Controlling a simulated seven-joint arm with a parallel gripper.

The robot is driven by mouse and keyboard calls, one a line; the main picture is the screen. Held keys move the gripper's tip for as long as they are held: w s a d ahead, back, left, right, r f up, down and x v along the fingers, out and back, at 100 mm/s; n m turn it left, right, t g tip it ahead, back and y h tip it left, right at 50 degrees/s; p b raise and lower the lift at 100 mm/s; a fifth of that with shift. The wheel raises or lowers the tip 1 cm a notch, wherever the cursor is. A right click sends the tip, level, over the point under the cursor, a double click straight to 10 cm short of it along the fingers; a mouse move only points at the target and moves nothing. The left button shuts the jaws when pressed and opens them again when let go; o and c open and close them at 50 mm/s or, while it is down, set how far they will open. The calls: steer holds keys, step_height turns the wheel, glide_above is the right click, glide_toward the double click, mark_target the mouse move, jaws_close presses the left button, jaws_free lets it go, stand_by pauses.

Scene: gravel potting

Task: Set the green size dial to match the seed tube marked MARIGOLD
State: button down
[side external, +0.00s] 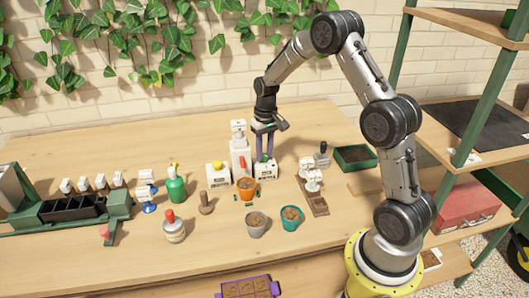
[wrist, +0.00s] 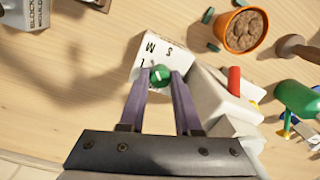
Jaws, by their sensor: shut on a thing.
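The green size dial (wrist: 160,76) sits on a white box (wrist: 148,55) marked L, M and S. The box also shows in the side external view (side external: 265,171). My gripper (wrist: 161,78) points down with its purple fingers shut on the dial, one on each side. It also shows in the side external view (side external: 264,157), where the fingers largely hide the dial. A pale mark shows on the dial, but I cannot tell which letter it points to. I cannot make out the word MARIGOLD on anything, so I cannot tell which thing is that seed tube.
A white dispenser (side external: 240,158) with a red part stands close left of my gripper. An orange pot (side external: 246,190) of brown material and small green pieces (wrist: 213,47) lie nearby. A white box with a yellow knob (side external: 217,166), a green bottle (side external: 176,187) and a wooden stand (side external: 312,195) surround them.

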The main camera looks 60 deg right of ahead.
stand_by(0.4)
steer(key=c, duration=0.6)
jaws_free()
step_height(320, 180, up, 14)
steer(key=shift+d, duration=0.2)
steer(key=shift+s, duration=0.1)
